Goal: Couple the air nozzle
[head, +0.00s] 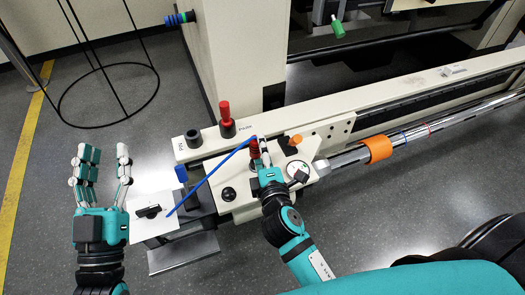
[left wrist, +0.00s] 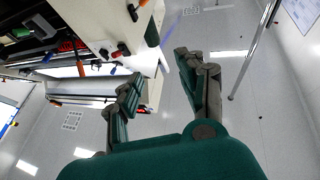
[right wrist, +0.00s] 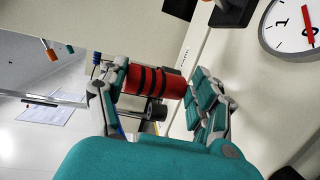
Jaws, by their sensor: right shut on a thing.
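A red cylinder with black bands, which looks like the air nozzle (right wrist: 155,80), lies between the fingers of my right gripper (right wrist: 160,98) in the right wrist view. In the head view its red ribbed body (head: 254,150) shows beside my right gripper (head: 261,155), over the machine's cream top plate (head: 238,172). A thin blue hose (head: 208,180) runs from near that gripper down left to a white plate. I cannot tell whether the nozzle touches a fitting; its ends are partly hidden. My left gripper (head: 102,165) is open and empty, left of the machine, fingers up.
A red upright fitting (head: 226,120) and a black socket (head: 194,138) stand on the cream beam. A round dial (head: 297,171), an orange knob (head: 295,140) and an orange collar (head: 379,148) are right of my right gripper. A black wire stand (head: 110,90) is at upper left. Floor there is clear.

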